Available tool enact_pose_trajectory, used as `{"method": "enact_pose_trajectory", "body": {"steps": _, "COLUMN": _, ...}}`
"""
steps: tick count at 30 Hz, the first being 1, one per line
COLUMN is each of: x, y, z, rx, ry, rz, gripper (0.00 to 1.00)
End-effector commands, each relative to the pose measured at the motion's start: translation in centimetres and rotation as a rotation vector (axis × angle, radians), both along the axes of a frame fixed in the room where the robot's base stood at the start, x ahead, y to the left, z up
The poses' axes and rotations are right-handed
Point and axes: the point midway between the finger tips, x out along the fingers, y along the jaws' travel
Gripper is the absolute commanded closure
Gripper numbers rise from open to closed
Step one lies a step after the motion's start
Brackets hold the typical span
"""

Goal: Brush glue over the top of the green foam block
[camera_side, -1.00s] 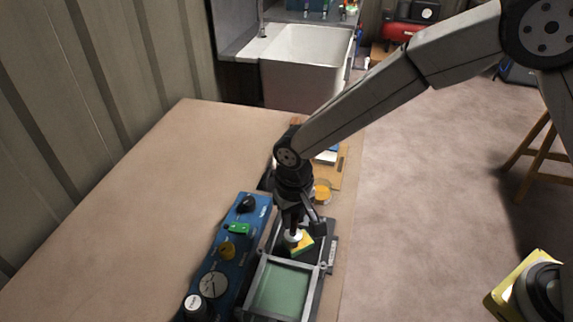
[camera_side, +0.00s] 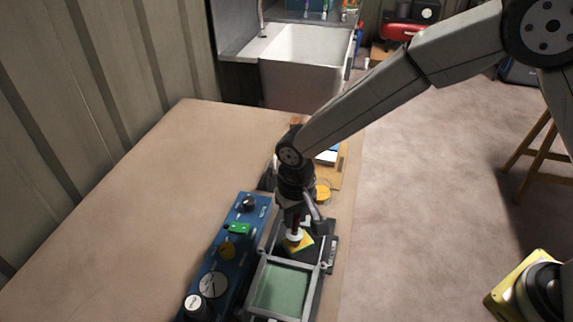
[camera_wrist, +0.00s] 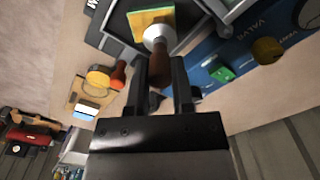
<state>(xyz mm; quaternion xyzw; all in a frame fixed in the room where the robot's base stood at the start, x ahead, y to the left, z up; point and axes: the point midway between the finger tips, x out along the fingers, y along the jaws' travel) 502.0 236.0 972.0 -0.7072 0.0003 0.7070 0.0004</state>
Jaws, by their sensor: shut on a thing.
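My gripper (camera_side: 296,215) points down and is shut on the brown handle of a brush (camera_wrist: 157,62). The brush has a pale round collar, and its lower end is over the green foam block (camera_wrist: 148,18). The block shows a largely yellow top with green along an edge. In the side view the block (camera_side: 303,246) is partly hidden by brush and gripper. I cannot tell how firmly the bristles touch it. A round dish of yellow-orange glue (camera_side: 322,191) stands behind the block; it also shows in the wrist view (camera_wrist: 97,80).
A grey frame around a green panel (camera_side: 280,288) is in front of the block. A blue control panel (camera_side: 228,250) with knobs and a gauge runs along the left. A second, reddish-brown handle (camera_wrist: 118,74) lies near the dish. The table's left side is clear.

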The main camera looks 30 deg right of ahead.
Motion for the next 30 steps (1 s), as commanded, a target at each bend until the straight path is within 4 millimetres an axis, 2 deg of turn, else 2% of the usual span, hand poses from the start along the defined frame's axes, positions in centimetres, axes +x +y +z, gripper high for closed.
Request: {"method": "enact_pose_trajectory", "body": {"steps": 30, "x": 0.0, "y": -1.7, "z": 0.0, "rx": 0.000, "ry": 0.000, "rz": 0.000, "gripper": 1.00}}
